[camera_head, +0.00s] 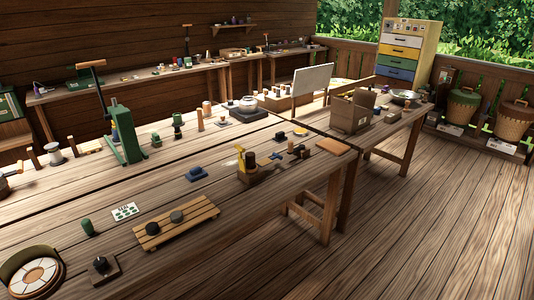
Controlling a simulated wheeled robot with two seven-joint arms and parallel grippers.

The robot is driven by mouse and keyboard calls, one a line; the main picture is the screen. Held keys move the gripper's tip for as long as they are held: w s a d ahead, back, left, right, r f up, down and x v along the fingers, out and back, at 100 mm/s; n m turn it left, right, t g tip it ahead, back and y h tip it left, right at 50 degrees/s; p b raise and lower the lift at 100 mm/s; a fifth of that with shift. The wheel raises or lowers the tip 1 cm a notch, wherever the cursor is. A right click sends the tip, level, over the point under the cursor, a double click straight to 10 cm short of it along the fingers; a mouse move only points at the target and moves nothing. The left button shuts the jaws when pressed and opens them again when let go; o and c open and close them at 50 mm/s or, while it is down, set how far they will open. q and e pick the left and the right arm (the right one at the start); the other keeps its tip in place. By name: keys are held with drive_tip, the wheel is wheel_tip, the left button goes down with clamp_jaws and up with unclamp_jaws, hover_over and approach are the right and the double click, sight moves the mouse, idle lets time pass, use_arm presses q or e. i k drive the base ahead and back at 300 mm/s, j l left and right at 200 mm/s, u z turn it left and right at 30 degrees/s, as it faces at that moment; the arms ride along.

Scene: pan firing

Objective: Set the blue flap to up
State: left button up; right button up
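A small dark blue piece (195,172) lies low on the wooden workbench, left of a wooden block (258,173) with a yellow lever and a black knob. Neither of my grippers is in view.
The bench (150,195) also bears a green lever press (124,135), a slatted wooden rack (176,222) with dark round pieces and a round segmented tray (35,275). An open wooden box (349,114) stands farther right. The plank floor (420,220) is clear.

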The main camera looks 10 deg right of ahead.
sight(265, 161)
drive_tip(key=i+l+u, duration=0.1)
drive_tip(key=l, duration=0.35)
drive_tip(key=i+l+u, duration=0.15)
drive_tip(key=i+l, duration=0.15)
drive_tip(key=l, duration=0.2)
drive_tip(key=i+l+u, duration=0.1)
drive_tip(key=l, duration=0.4)
drive_tip(key=i+l+u, duration=0.1)
drive_tip(key=l, duration=0.4)
drive_tip(key=i+l+u, duration=0.1)
drive_tip(key=l, duration=0.45)
drive_tip(key=i+l+u, duration=0.15)
drive_tip(key=l, duration=0.35)
drive_tip(key=i+l+z, duration=0.1)
drive_tip(key=l, duration=0.2)
drive_tip(key=l+z, duration=0.1)
drive_tip(key=l, duration=0.2)
drive_tip(key=i+l+z, duration=0.15)
drive_tip(key=i+l, duration=0.05)
drive_tip(key=l, duration=0.1)
